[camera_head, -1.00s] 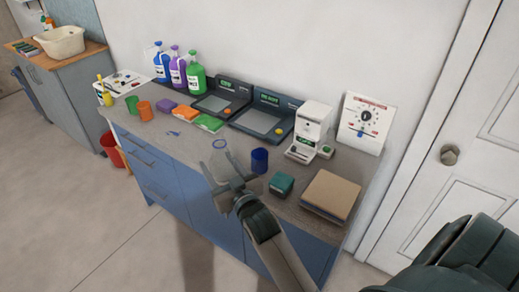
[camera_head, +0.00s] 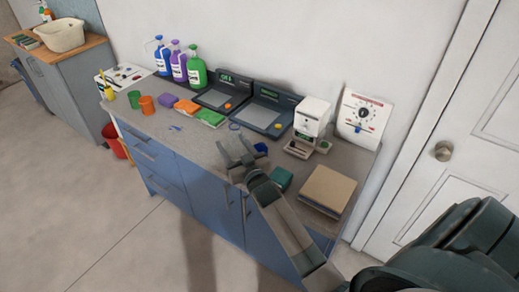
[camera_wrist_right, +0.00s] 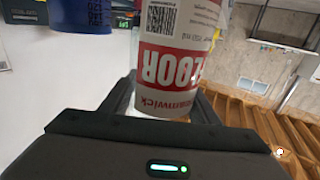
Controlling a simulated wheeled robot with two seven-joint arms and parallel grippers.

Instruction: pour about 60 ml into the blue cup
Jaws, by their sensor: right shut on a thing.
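In the right wrist view, my right gripper (camera_wrist_right: 165,105) is shut on a white container with a red label (camera_wrist_right: 175,60). Its lettering appears upside down, and its far end is cut off by the top edge.
Blue, purple and green jugs (camera_head: 179,65) stand at the back left. Green and orange cups (camera_head: 147,105) stand left. Two scales (camera_head: 268,112), a white device (camera_head: 310,120) and a dial panel (camera_head: 364,115) line the wall. A teal box (camera_head: 281,179) and tan-topped box (camera_head: 328,190) sit right.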

